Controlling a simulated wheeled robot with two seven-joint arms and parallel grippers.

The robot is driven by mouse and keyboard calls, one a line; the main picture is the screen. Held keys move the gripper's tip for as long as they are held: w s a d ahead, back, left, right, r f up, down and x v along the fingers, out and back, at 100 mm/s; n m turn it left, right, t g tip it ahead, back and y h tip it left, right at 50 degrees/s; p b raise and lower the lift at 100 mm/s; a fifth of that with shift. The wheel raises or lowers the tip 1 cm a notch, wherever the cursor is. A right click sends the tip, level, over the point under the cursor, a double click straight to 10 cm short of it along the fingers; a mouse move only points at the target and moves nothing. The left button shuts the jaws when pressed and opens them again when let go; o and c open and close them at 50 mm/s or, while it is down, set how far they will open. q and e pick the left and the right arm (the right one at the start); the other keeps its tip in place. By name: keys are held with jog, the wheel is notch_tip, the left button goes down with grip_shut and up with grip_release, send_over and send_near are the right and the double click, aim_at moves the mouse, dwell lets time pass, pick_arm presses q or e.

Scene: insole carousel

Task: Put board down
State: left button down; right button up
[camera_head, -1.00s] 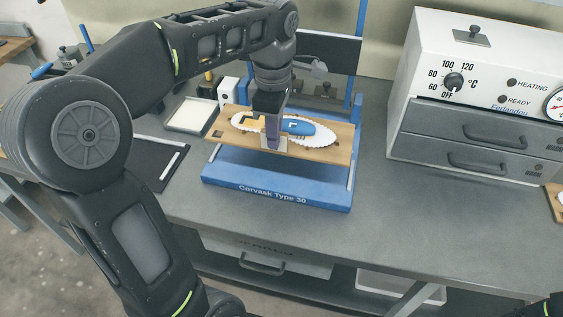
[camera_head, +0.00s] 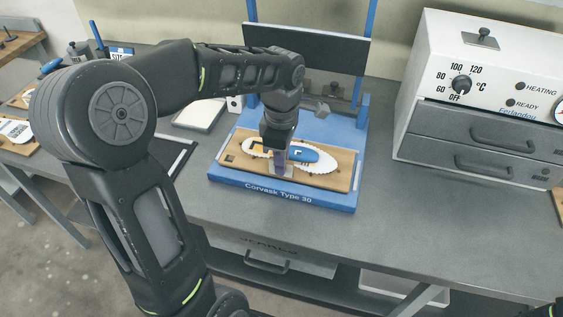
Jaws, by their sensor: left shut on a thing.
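The wooden board (camera_head: 335,179) lies over the blue bed of the machine marked Corvask Type 30 (camera_head: 300,198). The gripper hides part of the insole and board. Whether the board's underside fully touches the blue bed is hard to tell.
A white heater box (camera_head: 470,70) with a dial and two drawers stands to the right. A pale tray (camera_head: 200,112) and a dark flat plate (camera_head: 165,158) lie to the left. A dark panel (camera_head: 305,48) rises behind the machine. The grey bench (camera_head: 430,215) is clear at front right.

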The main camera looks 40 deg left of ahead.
pick_arm(q)
jog(key=shift+f, duration=0.45)
jog(key=shift+f, duration=0.15)
jog(key=c, duration=1.5)
grip_release()
jog(key=shift+o, duration=0.2)
notch_tip(320, 180, up, 12)
jog(key=shift+r+p, duration=0.2)
jog(key=shift+p, duration=0.1)
